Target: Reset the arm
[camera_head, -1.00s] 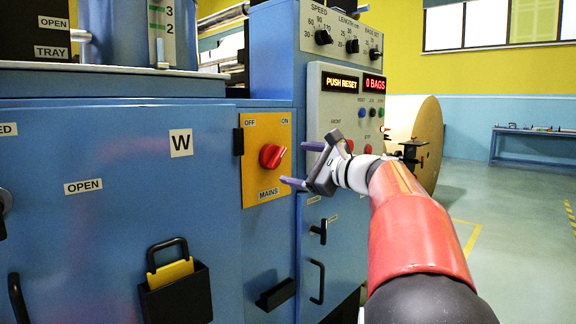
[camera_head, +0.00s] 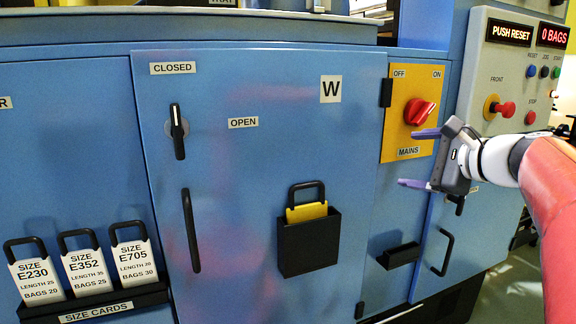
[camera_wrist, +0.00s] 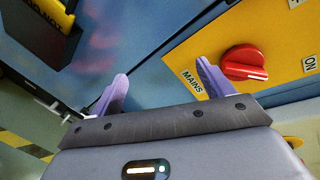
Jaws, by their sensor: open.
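My gripper (camera_head: 418,158) is open and empty, with its two purple fingers spread apart in front of the blue machine. In the head view its upper fingertip is close to the red mains knob (camera_head: 419,111) on the yellow plate; I cannot tell whether they touch. In the wrist view the gripper (camera_wrist: 160,88) has bare machine front between its fingers, and the mains knob (camera_wrist: 244,62) stands beyond the right finger. The knob's grip points toward ON. My red arm (camera_head: 553,200) comes in from the right.
A blue door marked W (camera_head: 240,200) has a vertical handle and a latch. A black holder (camera_head: 309,243) on it carries a yellow card. Several white size cards (camera_head: 82,262) stand at lower left. The panel reads PUSH RESET (camera_head: 508,33). Floor (camera_head: 515,290) shows at lower right.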

